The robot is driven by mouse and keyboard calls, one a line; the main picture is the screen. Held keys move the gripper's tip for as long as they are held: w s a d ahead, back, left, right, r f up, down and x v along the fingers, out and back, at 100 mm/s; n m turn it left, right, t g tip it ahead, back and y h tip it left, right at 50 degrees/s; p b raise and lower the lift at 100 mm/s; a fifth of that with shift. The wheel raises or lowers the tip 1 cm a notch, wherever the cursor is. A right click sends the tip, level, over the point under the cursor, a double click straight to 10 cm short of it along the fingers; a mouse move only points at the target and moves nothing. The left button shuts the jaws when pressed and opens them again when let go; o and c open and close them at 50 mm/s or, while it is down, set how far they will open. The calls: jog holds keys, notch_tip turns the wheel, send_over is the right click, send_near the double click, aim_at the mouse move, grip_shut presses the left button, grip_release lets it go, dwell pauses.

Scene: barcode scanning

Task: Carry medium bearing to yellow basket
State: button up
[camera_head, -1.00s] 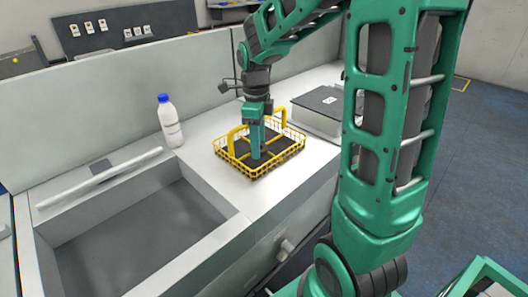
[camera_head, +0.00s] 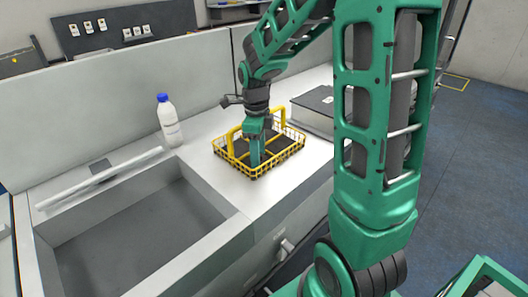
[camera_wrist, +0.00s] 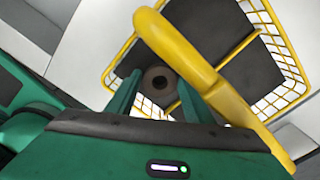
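The yellow wire basket (camera_head: 287,155) stands on the white counter and has a dark floor; its rim and thick yellow handle (camera_wrist: 190,55) also show in the wrist view. My gripper (camera_head: 254,160) points down into the basket. In the wrist view my gripper (camera_wrist: 159,88) has its two green fingers spread apart. The bearing (camera_wrist: 159,78), a dark ring with a round hole, lies between and just beyond the fingertips, over the basket floor. A narrow gap seems to show on each side of it. The bearing is hidden in the head view.
A white bottle with a blue cap (camera_head: 169,121) stands left of the basket. A sunken sink-like bay (camera_head: 140,225) is at the front left. A dark-topped box (camera_head: 313,105) is behind to the right, partly hidden by my arm. A low partition (camera_head: 110,105) runs behind the counter.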

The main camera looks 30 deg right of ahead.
notch_tip(320, 180, up, 12)
jog(key=r, duration=0.1)
jog(key=s+d+f+n, duration=0.2)
jog(key=s+f+n, duration=0.2)
jog(key=s+n, duration=0.6)
jog(key=s+d+f+n, duration=0.1)
jog(key=s+f+n, duration=0.2)
jog(key=s+n, duration=0.7)
jog(key=shift+s+d+f+n, duration=0.3)
jog(key=shift+s+d+f, duration=0.1)
jog(key=shift+s, duration=1.25)
